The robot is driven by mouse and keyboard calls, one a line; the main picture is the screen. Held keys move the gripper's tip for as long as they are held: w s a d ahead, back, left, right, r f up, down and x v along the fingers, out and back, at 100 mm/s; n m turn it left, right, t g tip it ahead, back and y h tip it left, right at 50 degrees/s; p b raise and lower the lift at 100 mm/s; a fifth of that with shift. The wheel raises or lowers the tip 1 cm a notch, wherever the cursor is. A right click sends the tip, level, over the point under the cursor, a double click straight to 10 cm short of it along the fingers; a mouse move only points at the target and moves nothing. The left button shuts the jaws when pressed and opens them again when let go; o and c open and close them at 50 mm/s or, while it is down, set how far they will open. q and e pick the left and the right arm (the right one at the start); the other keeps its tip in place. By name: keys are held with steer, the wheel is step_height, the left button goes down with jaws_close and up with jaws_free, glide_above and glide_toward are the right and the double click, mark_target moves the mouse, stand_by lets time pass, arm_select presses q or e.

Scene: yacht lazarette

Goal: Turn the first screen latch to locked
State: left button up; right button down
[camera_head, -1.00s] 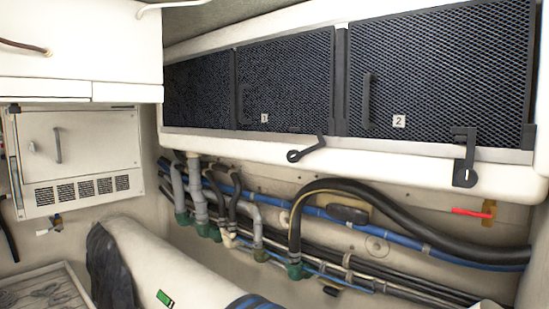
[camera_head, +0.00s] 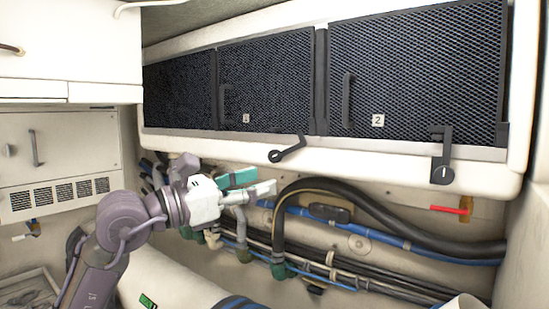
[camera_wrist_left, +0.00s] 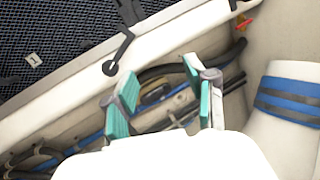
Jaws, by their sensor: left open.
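The first screen (camera_head: 265,80), a dark mesh panel labelled 1, is shut above the white ledge. Its black latch (camera_head: 288,150) has a round pivot on the ledge, and its arm slants up and right towards the frame. The latch also shows in the left wrist view (camera_wrist_left: 118,55), above and left of the fingers. My left gripper (camera_head: 254,183) is open and empty, below the ledge and left of and lower than the latch, apart from it. Its teal-padded fingers (camera_wrist_left: 162,100) are spread in the wrist view. My right gripper is not in view.
The second screen (camera_head: 415,70) has a latch (camera_head: 441,160) standing upright at its lower right. Hoses (camera_head: 330,190) and pipes run below the ledge behind my gripper. A red-handled valve (camera_head: 452,209) is at the right. A white cabinet (camera_head: 60,160) stands at left.

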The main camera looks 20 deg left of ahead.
mark_target(272, 157)
arm_select(q)
steer(key=w+a+r+n+t+y, duration=0.1)
steer(key=w+a+r+t+y, duration=0.1)
steer(key=a+y, duration=0.4)
steer(key=shift+h, duration=0.4)
steer(key=p+x, duration=0.6)
steer(key=x, duration=0.6)
steer(key=shift+w+d+f, duration=0.1)
steer(key=shift+w+d, duration=0.2)
steer(key=shift+w, duration=0.25)
jaws_close()
